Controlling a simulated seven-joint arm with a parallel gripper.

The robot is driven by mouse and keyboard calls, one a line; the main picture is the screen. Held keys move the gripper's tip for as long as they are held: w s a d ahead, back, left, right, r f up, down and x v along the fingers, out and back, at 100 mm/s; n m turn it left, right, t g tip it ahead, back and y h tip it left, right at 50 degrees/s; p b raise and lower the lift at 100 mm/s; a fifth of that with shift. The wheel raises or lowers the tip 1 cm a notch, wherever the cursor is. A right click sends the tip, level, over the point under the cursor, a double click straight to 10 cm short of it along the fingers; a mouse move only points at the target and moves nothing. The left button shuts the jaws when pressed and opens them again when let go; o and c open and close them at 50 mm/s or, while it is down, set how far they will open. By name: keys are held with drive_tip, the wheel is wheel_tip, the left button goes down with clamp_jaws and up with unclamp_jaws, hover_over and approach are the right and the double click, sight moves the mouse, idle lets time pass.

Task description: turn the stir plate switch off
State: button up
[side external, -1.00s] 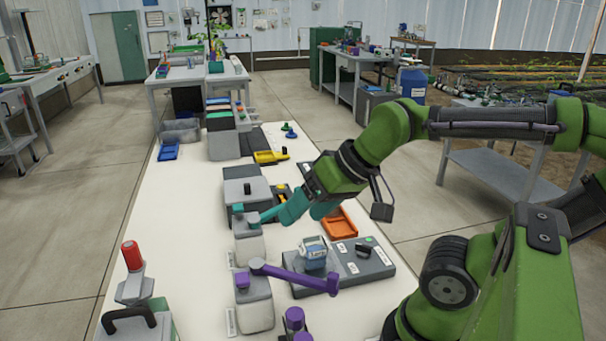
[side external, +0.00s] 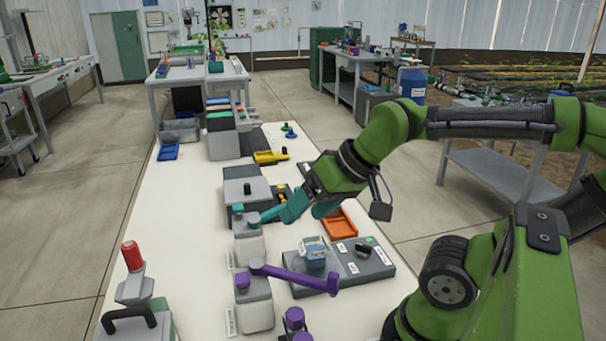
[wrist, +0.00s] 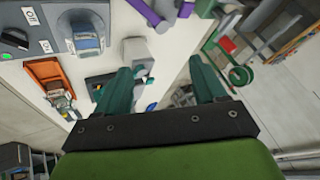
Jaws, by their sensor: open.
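The stir plate (side external: 381,269) is a grey box with a blue-and-grey device (side external: 313,253) on its left part. Its switch, a black knob (side external: 362,251) with white labels around it, is on the right part. In the wrist view the switch (wrist: 14,38) is at the upper left edge, beside small labels; I cannot tell surely which label it points to. My gripper (side external: 306,208) is behind the stir plate and apart from the switch. In the wrist view its two teal fingers (wrist: 163,82) are spread wide, with nothing seen held between them.
A grey block with a purple lever (side external: 295,277) stands left of the stir plate, the lever reaching over its front. A similar grey block (side external: 250,246) stands near my fingers. An orange tray (side external: 340,222) lies behind the plate.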

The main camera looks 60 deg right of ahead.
drive_tip(key=w+d+f+m+g+h, duration=0.1)
drive_tip(key=w+d+f+m, duration=0.15)
drive_tip(key=d, duration=0.35)
drive_tip(key=m+g+y, duration=0.2)
drive_tip(key=m+g, duration=0.4)
drive_tip(key=m, duration=0.4)
hover_over(363, 246)
drive_tip(key=d, duration=0.7)
drive_tip(key=d+x, duration=0.1)
drive_tip(key=x, duration=0.2)
drive_tip(key=m+y, duration=0.1)
drive_tip(key=y, duration=0.1)
drive_tip(key=x, duration=1.5)
drive_tip(key=shift+s+a+f, duration=0.25)
drive_tip(key=shift+f, duration=0.05)
drive_tip(key=c, duration=1.1)
